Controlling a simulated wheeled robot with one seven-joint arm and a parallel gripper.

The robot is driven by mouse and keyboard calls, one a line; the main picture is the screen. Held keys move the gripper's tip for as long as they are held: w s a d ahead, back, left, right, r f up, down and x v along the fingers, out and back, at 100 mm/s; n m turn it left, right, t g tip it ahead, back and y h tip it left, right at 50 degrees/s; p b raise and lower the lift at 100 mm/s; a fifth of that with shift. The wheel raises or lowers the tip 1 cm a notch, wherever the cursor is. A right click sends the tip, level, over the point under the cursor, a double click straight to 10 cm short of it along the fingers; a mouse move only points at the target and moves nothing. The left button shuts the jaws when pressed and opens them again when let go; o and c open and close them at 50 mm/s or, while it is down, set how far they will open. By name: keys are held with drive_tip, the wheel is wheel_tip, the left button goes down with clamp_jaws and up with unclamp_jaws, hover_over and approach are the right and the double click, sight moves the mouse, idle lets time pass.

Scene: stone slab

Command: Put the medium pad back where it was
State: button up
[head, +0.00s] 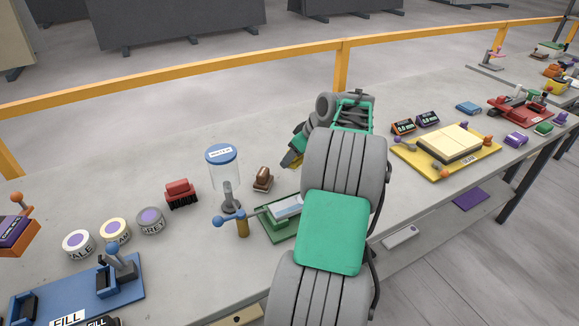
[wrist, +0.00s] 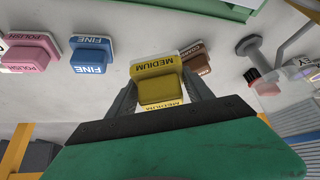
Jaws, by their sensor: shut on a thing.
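The medium pad (wrist: 157,88) is a yellow block on a pale base marked MEDIUM. My gripper (wrist: 160,90) is shut on it, with one finger on each side in the wrist view. A yellow part of the pad (head: 291,160) shows at my gripper in the head view, tilted and partly hidden by my arm. The brown coarse pad (wrist: 196,63) is close beside it in the wrist view, and the blue fine pad (wrist: 91,53) lies on the other side with a gap between. I cannot tell if the held pad touches the slab.
The pink polish pad (wrist: 28,55) lies beyond the fine pad. In the head view, a clear jar with a blue lid (head: 222,168) and a red brush (head: 180,193) stand left of the brown pad (head: 263,179). A green fixture (head: 281,225) lies in front, near my arm.

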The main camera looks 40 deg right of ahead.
hover_over(286, 173)
drive_tip(key=s, duration=0.2)
wheel_tip(286, 173, down, 5)
drive_tip(key=shift+f+p, duration=0.1)
drive_tip(key=shift+p, duration=0.25)
wheel_tip(286, 173, down, 3)
drive_tip(key=shift+r+p, duration=0.15)
drive_tip(key=shift+p, duration=0.25)
drive_tip(key=shift+f, duration=0.35)
drive_tip(key=o, duration=1.2)
drive_tip(key=shift+r, duration=0.35)
drive_tip(key=b+v, duration=0.1)
drive_tip(key=v, duration=1)
drive_tip(key=shift+s+r, duration=0.2)
drive_tip(key=shift+r, duration=0.1)
